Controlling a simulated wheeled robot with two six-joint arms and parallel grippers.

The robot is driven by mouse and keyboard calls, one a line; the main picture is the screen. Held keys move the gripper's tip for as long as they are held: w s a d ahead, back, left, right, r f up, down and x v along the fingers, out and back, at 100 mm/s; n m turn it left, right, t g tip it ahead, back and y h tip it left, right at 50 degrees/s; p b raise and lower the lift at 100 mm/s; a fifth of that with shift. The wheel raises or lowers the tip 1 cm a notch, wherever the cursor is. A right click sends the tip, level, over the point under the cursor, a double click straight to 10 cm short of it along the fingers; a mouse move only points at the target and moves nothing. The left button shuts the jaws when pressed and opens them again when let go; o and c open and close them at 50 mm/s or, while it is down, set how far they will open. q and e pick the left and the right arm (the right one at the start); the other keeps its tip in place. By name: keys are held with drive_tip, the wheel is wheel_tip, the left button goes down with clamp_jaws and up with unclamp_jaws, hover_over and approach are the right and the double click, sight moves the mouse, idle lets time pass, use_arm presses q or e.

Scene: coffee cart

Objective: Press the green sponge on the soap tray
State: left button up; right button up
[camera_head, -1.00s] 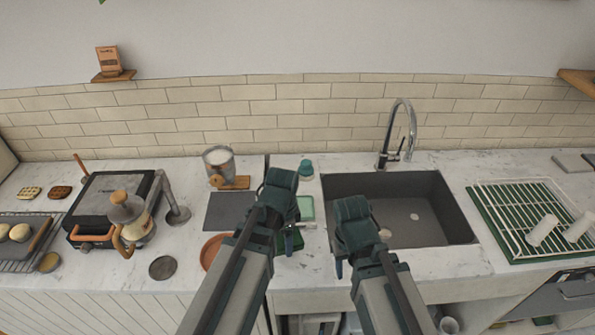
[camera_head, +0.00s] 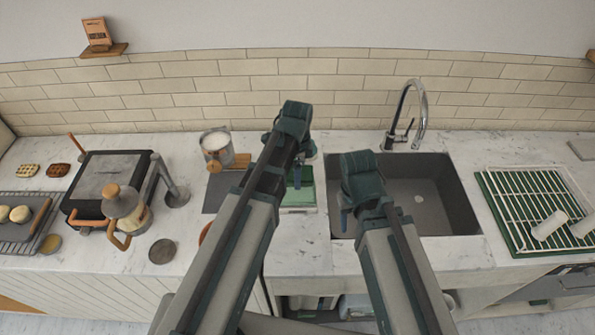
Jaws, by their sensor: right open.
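A pale green slab (camera_head: 299,198), which looks like the soap tray, lies on the counter left of the sink. A darker green patch just behind its front part may be the sponge; my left gripper (camera_head: 298,178) hides much of it. My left gripper points down over the slab. Its fingertips are too small and covered to show whether they hold the sponge or touch the tray. My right gripper (camera_head: 345,217) is open over the left edge of the sink, with nothing visible between its fingers.
The grey sink (camera_head: 432,205) with a tall chrome faucet (camera_head: 408,112) is to the right. A green dish rack (camera_head: 500,215) stands beyond it. A glass canister (camera_head: 216,148), a dark mat (camera_head: 215,199) and a black grill (camera_head: 105,182) are to the left.

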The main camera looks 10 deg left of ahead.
use_arm(q)
drive_tip(key=shift+f+b, duration=2.35)
drive_tip(key=shift+f, duration=0.25)
use_arm(e)
drive_tip(key=shift+f, duration=2.65)
use_arm(q)
drive_tip(key=shift+f+b, duration=1)
use_arm(e)
drive_tip(key=shift+f, duration=1)
use_arm(q)
drive_tip(key=shift+r, duration=0.15)
use_arm(e)
drive_tip(key=shift+r, duration=0.15)
use_arm(q)
wheel_tip(320, 180, up, 7)
drive_tip(key=p, duration=0.7)
use_arm(e)
wheel_tip(320, 180, up, 7)
use_arm(q)
drive_tip(key=shift+f, duration=0.25)
use_arm(e)
drive_tip(key=shift+f, duration=0.2)
